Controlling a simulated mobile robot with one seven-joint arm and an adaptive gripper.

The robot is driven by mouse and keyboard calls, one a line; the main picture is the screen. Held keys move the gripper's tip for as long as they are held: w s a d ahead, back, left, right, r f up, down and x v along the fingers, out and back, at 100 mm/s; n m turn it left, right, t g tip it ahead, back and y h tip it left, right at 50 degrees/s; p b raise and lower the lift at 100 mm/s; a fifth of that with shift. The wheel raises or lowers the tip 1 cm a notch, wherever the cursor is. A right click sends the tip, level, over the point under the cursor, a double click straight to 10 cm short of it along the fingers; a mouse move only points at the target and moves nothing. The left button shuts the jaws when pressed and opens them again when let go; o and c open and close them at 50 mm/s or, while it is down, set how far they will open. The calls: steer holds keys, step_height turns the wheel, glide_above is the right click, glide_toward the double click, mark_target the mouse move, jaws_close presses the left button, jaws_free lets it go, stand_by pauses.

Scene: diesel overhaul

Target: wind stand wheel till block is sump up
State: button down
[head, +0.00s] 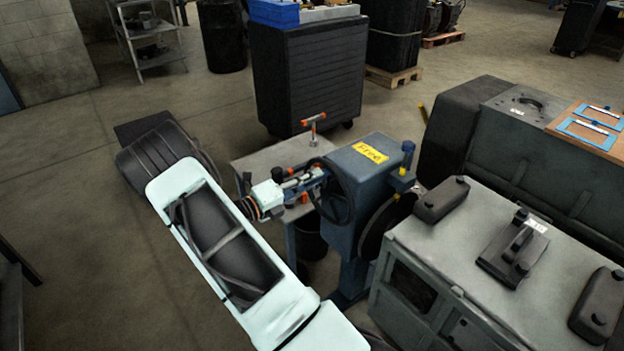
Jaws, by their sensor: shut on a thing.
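The stand wheel, a dark handwheel (341,203), is on the left side of the blue stand head (366,181). The head carries a yellow label reading "Free" (371,153). My gripper (318,180) reaches in from the left and is shut at the upper left of the wheel's rim; the arm and fingers partly hide the contact. A large grey body (415,242), which looks like the block, is right of the head, beside a dark round plate (387,227). Its upper face is flat and its side has openings. Whether its sump side faces up I cannot tell.
A small grey table (262,163) with an orange-handled tool (313,124) stands behind my gripper. A black tool cabinet (305,80) is farther back. A dark grey machine (530,150) with blue-framed sheets (590,130) is at right. The left floor is mostly open.

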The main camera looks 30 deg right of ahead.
steer(key=shift+w+r, duration=0.1)
steer(key=c, duration=1.8)
jaws_free()
steer(key=shift+a, duration=0.1)
steer(key=a, duration=0.8)
steer(key=s+a, duration=0.1)
steer(key=a, duration=0.2)
steer(key=shift+a, duration=0.4)
